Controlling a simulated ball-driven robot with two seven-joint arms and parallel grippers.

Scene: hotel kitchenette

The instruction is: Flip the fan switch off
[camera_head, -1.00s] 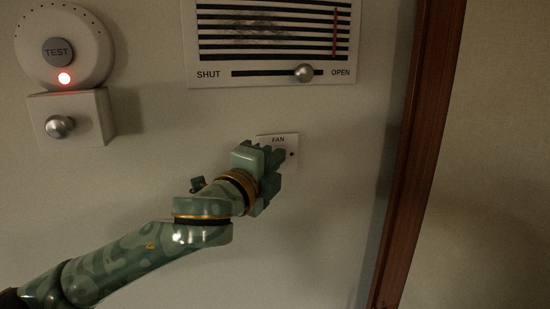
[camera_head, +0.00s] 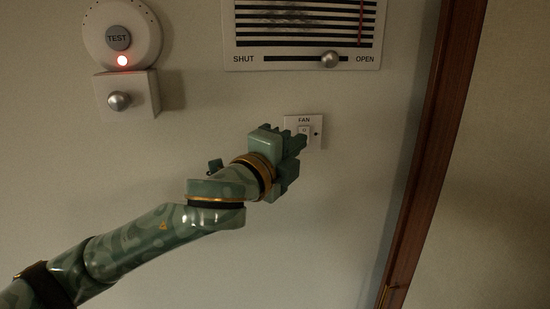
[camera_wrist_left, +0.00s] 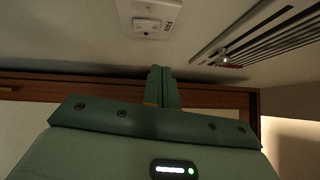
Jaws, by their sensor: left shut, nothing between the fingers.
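The fan switch (camera_head: 316,123) is a small white wall plate labelled FAN with a rocker in its middle. In the head view my left gripper (camera_head: 301,143) is in front of its lower left part and hides some of it. In the left wrist view the switch plate (camera_wrist_left: 150,18) shows whole, beyond the fingertips. The left gripper's fingers (camera_wrist_left: 161,72) are together, with nothing between them. They look apart from the plate, though contact is hard to judge. I cannot tell which way the rocker is tipped. My right gripper is not in view.
Above the switch is a slatted vent (camera_head: 305,25) with a SHUT–OPEN slider knob (camera_head: 330,60) near OPEN. Upper left are a round TEST alarm (camera_head: 122,38) with a red light and a box with a knob (camera_head: 119,101). A wooden frame (camera_head: 437,150) stands right.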

